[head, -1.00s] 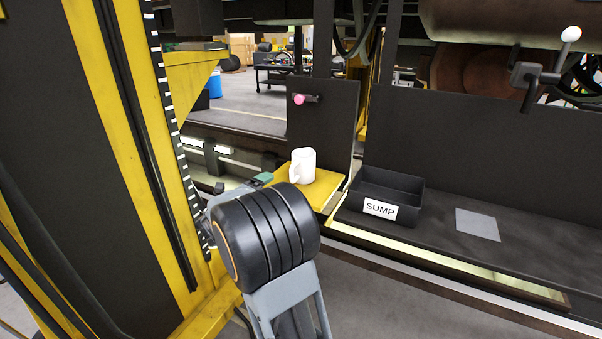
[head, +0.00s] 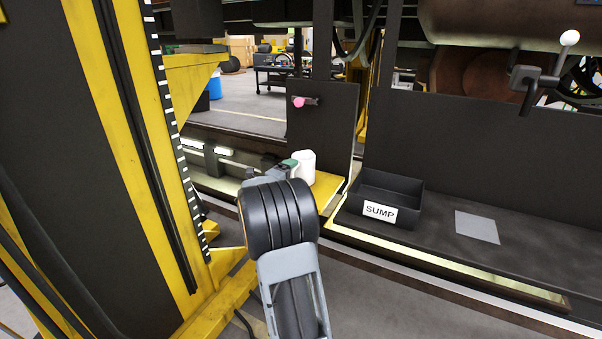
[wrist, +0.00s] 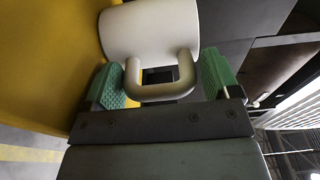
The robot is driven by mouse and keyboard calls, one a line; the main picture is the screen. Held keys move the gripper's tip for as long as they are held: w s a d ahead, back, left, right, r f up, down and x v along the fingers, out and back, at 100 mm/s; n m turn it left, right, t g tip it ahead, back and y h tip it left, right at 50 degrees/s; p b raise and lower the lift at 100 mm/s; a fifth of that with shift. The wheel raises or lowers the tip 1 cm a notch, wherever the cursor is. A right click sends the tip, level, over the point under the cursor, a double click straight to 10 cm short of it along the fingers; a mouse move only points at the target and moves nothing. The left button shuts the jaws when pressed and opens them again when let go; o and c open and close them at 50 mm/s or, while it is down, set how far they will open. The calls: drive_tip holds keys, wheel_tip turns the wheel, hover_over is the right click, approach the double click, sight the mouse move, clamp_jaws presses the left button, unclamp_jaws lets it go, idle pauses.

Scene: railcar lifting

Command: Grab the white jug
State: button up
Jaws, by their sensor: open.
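The white jug (head: 304,166) stands on a yellow ledge (head: 327,187) in the head view, its lower left part hidden by my arm. In the wrist view the jug (wrist: 150,29) is close up, with its handle (wrist: 163,92) facing me. My gripper (wrist: 162,84) is open, with a green-padded finger on either side of the handle. The handle lies between the fingers, and the jug's body is just beyond the fingertips. I cannot tell whether either finger touches the jug. In the head view the gripper (head: 289,165) is mostly hidden behind my arm.
A black bin labelled SUMP (head: 386,196) sits to the right of the ledge, with a grey square plate (head: 477,226) further right. A dark upright panel (head: 322,130) with a pink knob (head: 299,102) stands behind the jug. A yellow-and-black column (head: 135,130) rises on the left.

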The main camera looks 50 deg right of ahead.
drive_tip(key=shift+d, duration=0.4)
drive_tip(key=c, duration=0.8)
drive_tip(key=shift+r, duration=0.1)
